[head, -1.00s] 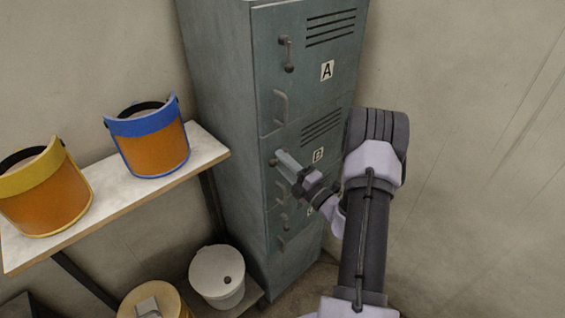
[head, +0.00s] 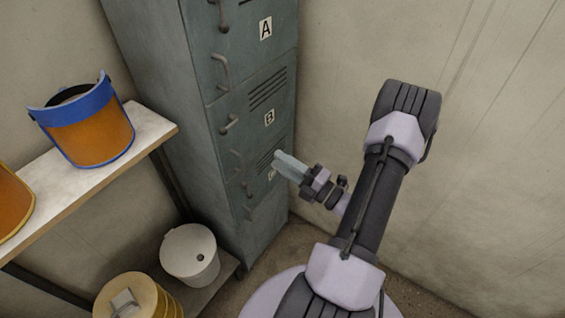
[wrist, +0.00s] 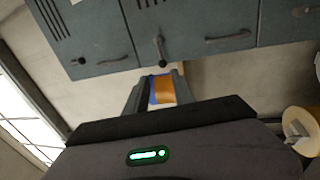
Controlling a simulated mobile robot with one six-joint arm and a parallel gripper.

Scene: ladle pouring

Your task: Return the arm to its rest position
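My arm (head: 376,208) rises at the right of the head view and folds back down to my gripper (head: 282,164). The gripper points left, with its fingers overlapping the lower doors of the grey-green locker (head: 225,85) in the picture, partly over the third label. I cannot tell its distance from the doors. In the wrist view my gripper's two fingers (wrist: 158,84) stand apart. A blue and orange face shield (wrist: 161,90) shows through the gap, farther off. Nothing is held.
The blue-banded face shield (head: 93,125) stands on a shelf (head: 150,127) at left, beside another, partly cut-off orange shield (head: 12,205). Bare wall (head: 490,150) lies right of my arm.

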